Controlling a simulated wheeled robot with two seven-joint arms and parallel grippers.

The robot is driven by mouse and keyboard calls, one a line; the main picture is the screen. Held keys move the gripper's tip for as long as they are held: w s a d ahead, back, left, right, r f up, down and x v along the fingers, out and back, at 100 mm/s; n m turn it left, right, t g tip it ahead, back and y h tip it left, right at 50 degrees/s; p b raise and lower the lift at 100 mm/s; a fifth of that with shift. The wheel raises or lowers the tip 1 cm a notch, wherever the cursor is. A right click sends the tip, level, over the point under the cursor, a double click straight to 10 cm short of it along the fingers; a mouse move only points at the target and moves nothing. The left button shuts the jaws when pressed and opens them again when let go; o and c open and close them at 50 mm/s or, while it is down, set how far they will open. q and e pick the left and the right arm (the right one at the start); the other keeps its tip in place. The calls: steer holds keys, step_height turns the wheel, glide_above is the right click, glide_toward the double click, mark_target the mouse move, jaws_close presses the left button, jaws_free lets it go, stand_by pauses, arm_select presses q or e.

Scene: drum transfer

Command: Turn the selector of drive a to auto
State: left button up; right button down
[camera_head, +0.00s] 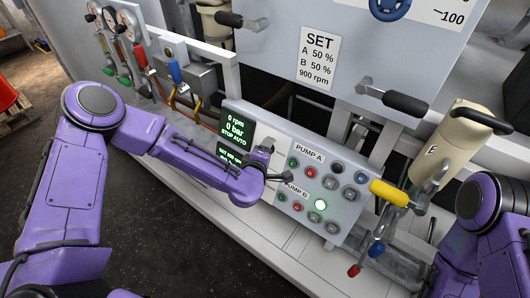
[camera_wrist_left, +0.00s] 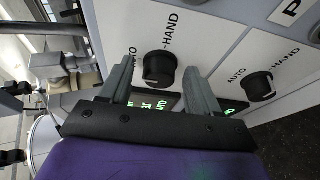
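In the left wrist view a round black selector knob (camera_wrist_left: 160,68) sits on a pale panel between HAND lettering and a partly covered label ending in TO. A second black selector (camera_wrist_left: 259,86), marked AUTO and HAND, is to its right. My left gripper (camera_wrist_left: 160,82) is open, with one grey finger on each side of the first knob; I cannot tell if they touch it. No drive letter is legible beside the knobs. In the head view my left gripper (camera_head: 276,162) is at the control box (camera_head: 345,165), covering the selector area. My right gripper is not in view.
Displays (camera_head: 236,122) are left of the selectors. PUMP A and PUMP B buttons (camera_head: 311,172) lie just right, with one green lamp (camera_head: 320,204) lit. A yellow-handled lever (camera_head: 389,193) stands further right. Part of my right arm shows at the right edge.

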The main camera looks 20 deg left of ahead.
arm_select(q)
steer(key=v, duration=1)
steer(key=shift+s+b, duration=0.25)
steer(key=shift+b, duration=0.2)
steer(key=shift+r, duration=0.1)
steer(key=s+a+f+m+g, duration=0.3)
steer(key=s+f, duration=0.3)
steer(key=f, duration=0.3)
steer(key=s+a+f+m+g, duration=0.2)
steer(key=s+f+m+g, duration=0.2)
steer(key=s+f, duration=0.4)
steer(key=s+a+f+m+g+y, duration=0.3)
steer(key=s+a+f, duration=0.4)
steer(key=s, duration=0.5)
steer(key=a, duration=0.2)
steer(key=shift+s+a+f+g, duration=0.2)
steer(key=shift+a+f+g, duration=0.1)
steer(key=shift+g, duration=0.1)
